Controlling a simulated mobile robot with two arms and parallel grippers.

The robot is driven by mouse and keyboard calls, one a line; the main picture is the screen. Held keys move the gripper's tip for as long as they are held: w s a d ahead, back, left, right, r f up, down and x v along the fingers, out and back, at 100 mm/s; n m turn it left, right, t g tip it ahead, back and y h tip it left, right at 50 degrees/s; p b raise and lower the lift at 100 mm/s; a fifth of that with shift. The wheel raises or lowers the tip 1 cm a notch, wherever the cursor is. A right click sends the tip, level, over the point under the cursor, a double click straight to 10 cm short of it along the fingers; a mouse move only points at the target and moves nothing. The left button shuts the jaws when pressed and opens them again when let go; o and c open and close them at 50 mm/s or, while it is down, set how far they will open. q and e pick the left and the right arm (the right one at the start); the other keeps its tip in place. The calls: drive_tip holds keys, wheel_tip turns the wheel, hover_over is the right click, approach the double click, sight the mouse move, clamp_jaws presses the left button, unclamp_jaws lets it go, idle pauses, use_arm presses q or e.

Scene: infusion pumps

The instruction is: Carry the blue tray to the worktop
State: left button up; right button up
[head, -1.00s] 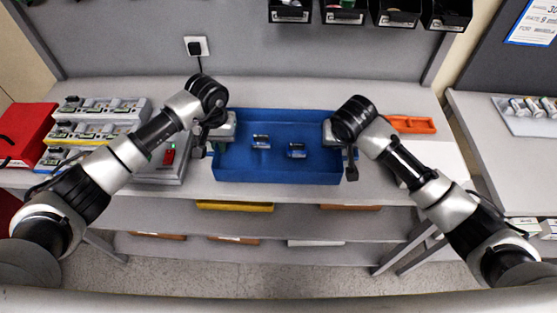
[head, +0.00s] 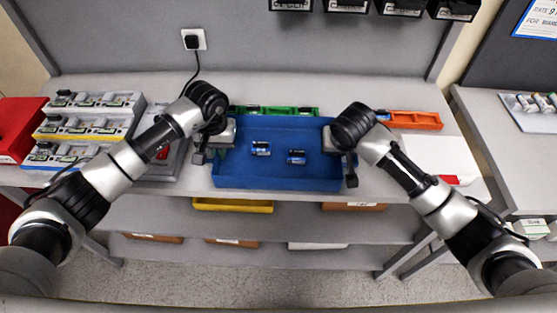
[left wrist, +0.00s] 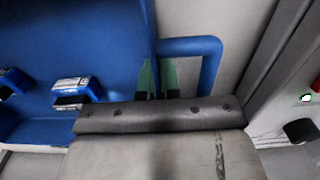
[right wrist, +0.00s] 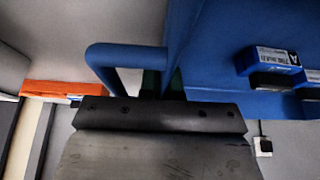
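The blue tray (head: 275,175) is in the middle of the head view, over the front part of the grey bench top. Two small blue packs (head: 261,148) (head: 296,157) lie in it. My left gripper (head: 221,138) is at the tray's left end, shut on the loop handle, which shows in the left wrist view (left wrist: 212,62). My right gripper (head: 337,140) is shut on the right handle, seen in the right wrist view (right wrist: 95,58). The tray looks level. The fingertips are mostly hidden, and the height above the bench is hard to tell.
A green bin (head: 290,111) lies behind the tray, an orange bin (head: 412,120) right of it. White racks (head: 88,122) and a red box (head: 18,125) stand left. Another worktop (head: 510,150) with a pale tray (head: 533,116) is at right. A yellow bin (head: 232,205) is below.

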use_arm(q)
drive_tip(key=o, duration=0.4)
use_arm(e)
drive_tip(key=o, duration=0.4)
drive_tip(key=shift+r, duration=0.1)
use_arm(q)
drive_tip(key=shift+o, duration=0.2)
drive_tip(key=shift+r, duration=0.1)
use_arm(e)
drive_tip(key=shift+o, duration=0.2)
use_arm(q)
wheel_tip(320, 180, up, 11)
drive_tip(key=shift+r, duration=0.4)
use_arm(e)
drive_tip(key=shift+r, duration=0.1)
drive_tip(key=v, duration=1.1)
drive_tip(key=shift+s+r, duration=0.25)
drive_tip(key=shift+r, duration=0.1)
drive_tip(key=shift+f, duration=0.1)
